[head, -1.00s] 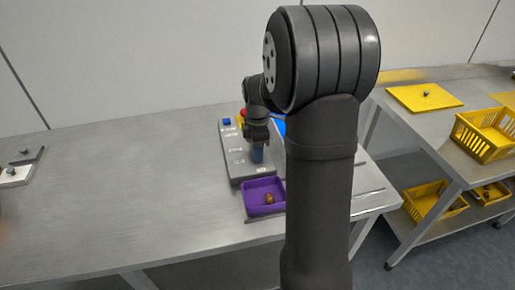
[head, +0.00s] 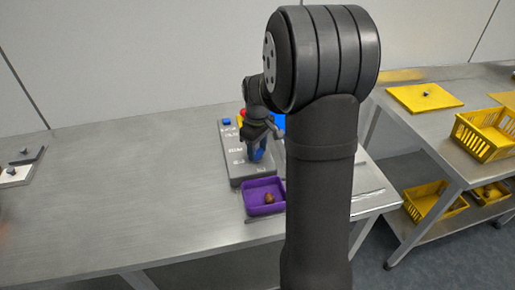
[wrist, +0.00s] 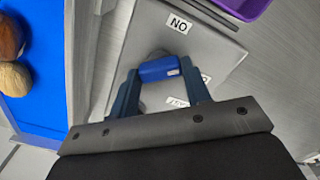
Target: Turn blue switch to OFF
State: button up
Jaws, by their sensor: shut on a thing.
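The blue switch (wrist: 160,69) is a blue bar-shaped handle on a grey control box (wrist: 215,45). In the wrist view it lies between the two fingers of my gripper (wrist: 160,78), which is shut on it. A small pale mark shows at the handle's right end. An ON label (wrist: 179,23), upside down here, lies beyond the handle. Another label (wrist: 178,103) on the near side is partly hidden and I cannot read it. In the head view my gripper (head: 257,150) is low over the front half of the grey box (head: 232,165).
A purple tray (head: 249,209) with a brown date (head: 269,197) stands before the box. A blue tray (wrist: 45,110) with dates is beside it. The box's far end has a blue block (head: 227,121) and a red part (head: 242,112). The table's left side is mostly clear.

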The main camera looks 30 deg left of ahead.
aim_at(258, 152)
jog(key=m, duration=0.4)
jog(key=shift+m, duration=1.8)
jog(key=o, duration=1)
notch_tip(258, 152, up, 18)
jog(key=shift+f, duration=0.25)
jog(key=shift+f, duration=0.15)
